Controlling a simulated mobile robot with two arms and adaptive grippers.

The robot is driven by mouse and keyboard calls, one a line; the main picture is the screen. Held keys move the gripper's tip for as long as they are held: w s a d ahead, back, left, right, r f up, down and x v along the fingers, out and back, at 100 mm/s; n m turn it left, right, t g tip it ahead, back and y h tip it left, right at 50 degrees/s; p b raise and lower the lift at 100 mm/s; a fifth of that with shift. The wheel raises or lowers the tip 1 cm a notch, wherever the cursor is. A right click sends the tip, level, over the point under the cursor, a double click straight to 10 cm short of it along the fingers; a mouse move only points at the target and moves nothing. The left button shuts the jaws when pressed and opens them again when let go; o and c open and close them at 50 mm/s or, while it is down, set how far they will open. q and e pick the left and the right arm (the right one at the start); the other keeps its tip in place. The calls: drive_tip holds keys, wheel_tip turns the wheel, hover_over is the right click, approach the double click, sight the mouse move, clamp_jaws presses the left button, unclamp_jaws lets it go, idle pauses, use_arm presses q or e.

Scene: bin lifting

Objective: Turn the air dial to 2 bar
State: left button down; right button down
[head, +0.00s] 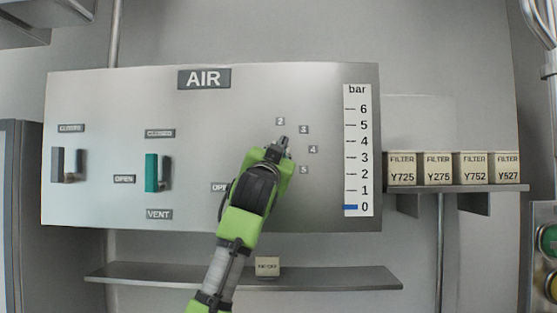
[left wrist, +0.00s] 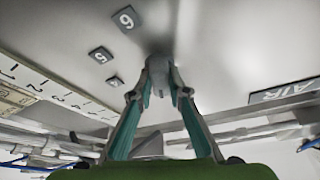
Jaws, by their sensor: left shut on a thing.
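The AIR panel (head: 120,95) is a grey metal board on the wall. Around its dial, number plates 2 (head: 280,121), 3 (head: 303,129), 4 and 5 show in the head view. My left gripper (head: 281,148) covers most of the dial there. The dial's pointing direction cannot be made out. The bar scale (head: 357,125) has its blue marker (head: 350,207) at 0. My right gripper is not in view.
A grey lever (head: 58,165) and a teal lever (head: 151,172) stand on the panel's left side. Several filter boxes (head: 401,169) sit on a right-hand shelf. Another filter box (head: 267,267) sits on the shelf (head: 340,278) below the panel.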

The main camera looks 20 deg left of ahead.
use_arm(q)
drive_tip(key=shift+d+n+y, duration=0.1)
drive_tip(key=shift+n+y, duration=0.75)
drive_tip(key=shift+n, duration=0.75)
drive_tip(key=shift+d+n+y, duration=0.1)
drive_tip(key=shift+n+y, duration=0.75)
drive_tip(key=shift+n, duration=1.05)
drive_tip(key=c, duration=1.9)
unclamp_jaws()
drive_tip(key=v, duration=1.2)
drive_tip(key=shift+r, duration=0.1)
